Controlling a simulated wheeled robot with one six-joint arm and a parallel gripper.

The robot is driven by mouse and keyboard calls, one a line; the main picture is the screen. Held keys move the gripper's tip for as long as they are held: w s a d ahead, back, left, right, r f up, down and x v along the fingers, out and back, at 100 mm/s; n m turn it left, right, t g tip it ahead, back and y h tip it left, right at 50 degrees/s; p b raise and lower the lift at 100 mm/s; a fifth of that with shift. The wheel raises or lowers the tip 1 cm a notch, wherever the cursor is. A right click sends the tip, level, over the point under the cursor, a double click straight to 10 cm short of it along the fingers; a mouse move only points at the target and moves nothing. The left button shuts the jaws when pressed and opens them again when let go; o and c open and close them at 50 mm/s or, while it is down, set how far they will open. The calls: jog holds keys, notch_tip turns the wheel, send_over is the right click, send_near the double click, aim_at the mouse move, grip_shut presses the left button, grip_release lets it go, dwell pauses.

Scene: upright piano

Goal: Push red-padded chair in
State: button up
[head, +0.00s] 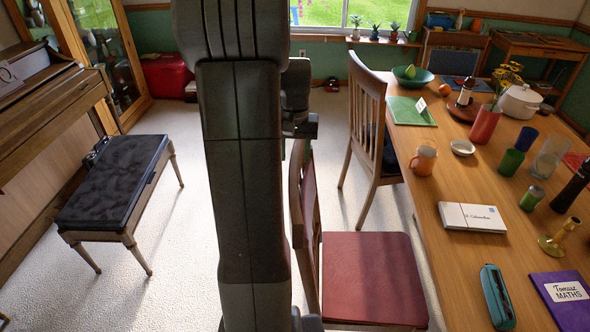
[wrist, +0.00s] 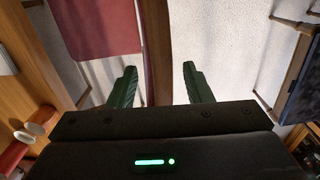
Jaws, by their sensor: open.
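The red-padded chair (head: 372,272) stands at the left side of the wooden table (head: 462,262), its seat towards the table and its backrest on the left. The seat's right edge lies close to the table edge; I cannot tell whether any of it is under the top. My arm hides part of the backrest in the head view. In the wrist view, my gripper (wrist: 160,86) is open, with the dark red-brown backrest (wrist: 157,45) showing between its two green fingers. The red seat (wrist: 100,25) lies left of it. I cannot tell whether the fingers touch the backrest.
A second wooden chair (head: 367,125) stands farther back along the table. A black-topped piano bench (head: 112,182) and the piano (head: 45,130) are at the left. Pale floor (head: 190,235) lies clear between bench and red-padded chair. Cups, a pot and books stand on the table.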

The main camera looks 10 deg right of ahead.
aim_at(295, 163)
notch_tip(295, 163, down, 7)
jog(key=shift+r, duration=0.15)
grip_shut()
